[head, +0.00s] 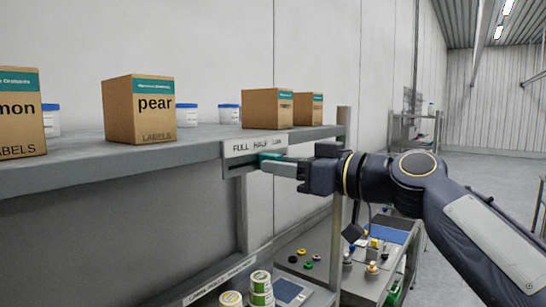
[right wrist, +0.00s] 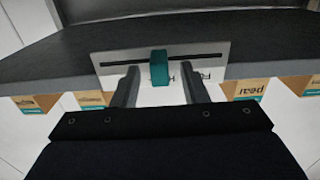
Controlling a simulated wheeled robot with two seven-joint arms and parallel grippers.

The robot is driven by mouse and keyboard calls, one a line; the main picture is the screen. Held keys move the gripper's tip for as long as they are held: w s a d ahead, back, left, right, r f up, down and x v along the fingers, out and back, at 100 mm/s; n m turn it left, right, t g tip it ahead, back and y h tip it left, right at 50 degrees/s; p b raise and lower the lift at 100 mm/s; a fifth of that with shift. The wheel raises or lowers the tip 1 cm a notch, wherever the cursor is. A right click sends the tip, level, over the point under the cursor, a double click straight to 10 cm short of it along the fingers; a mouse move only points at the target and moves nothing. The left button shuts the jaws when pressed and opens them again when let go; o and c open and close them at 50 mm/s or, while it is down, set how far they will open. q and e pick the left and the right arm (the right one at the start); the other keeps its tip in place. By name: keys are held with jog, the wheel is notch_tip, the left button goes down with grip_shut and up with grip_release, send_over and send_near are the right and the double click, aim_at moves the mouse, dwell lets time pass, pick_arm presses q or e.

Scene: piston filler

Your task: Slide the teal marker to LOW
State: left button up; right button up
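The white label plate (head: 241,149) is on the front edge of the shelf and reads FULL, HALF and a partly hidden last word. The teal marker (head: 270,156) sits in the plate's slot, near and below HALF. In the right wrist view, which looks upside down, the teal marker (right wrist: 160,68) stands near the middle of the dark slot. My right gripper (right wrist: 158,78) is open, with one finger on each side of the marker and a visible gap to each. In the head view my right gripper (head: 283,160) covers the plate's right part. My left gripper is not in view.
The shelf (head: 190,150) holds cardboard boxes, including a pear box (head: 138,110), and blue-lidded white tubs (head: 187,115). A grey upright post (head: 342,190) stands close by my right gripper. A lower bench (head: 360,283) with small coloured parts lies below.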

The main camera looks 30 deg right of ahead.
jog(key=shift+p+x, duration=0.3)
jog(key=shift+x, duration=0.95)
grip_shut()
jog(key=shift+d, duration=0.1)
